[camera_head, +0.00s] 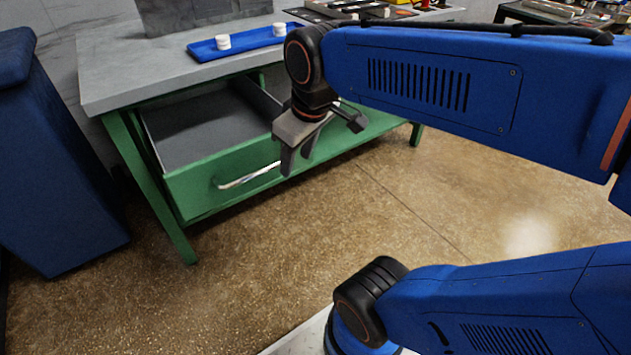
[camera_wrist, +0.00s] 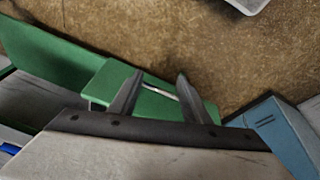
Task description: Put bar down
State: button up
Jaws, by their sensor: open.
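I cannot pick out a separate loose bar in either view. A pale metal bar-shaped handle (camera_head: 250,175) is fixed on the front of the green drawer (camera_head: 200,187). The drawer is pulled out under the workbench, and its visible grey inside looks empty. My gripper (camera_head: 297,165) is open, fingers pointing down, near the handle's right end. In the wrist view, the handle (camera_wrist: 160,91) shows between the two spread fingers of my gripper (camera_wrist: 160,78). I cannot tell whether the fingers touch it. Nothing is held.
The grey-topped workbench (camera_head: 130,75) bears a blue tray (camera_head: 255,39) with white round pieces (camera_head: 223,42). A dark blue cabinet (camera_head: 50,170) stands at the left. The brown floor (camera_head: 260,260) before the drawer is clear.

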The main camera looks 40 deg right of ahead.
jog(key=s+f+m+t, duration=0.1)
jog(key=s+f+m, duration=0.2)
jog(key=s, duration=0.2)
jog(key=shift+s+d+f+m, duration=0.25)
jog(key=shift+s+d+m, duration=0.05)
jog(key=shift+d, duration=0.05)
dwell(0.9)
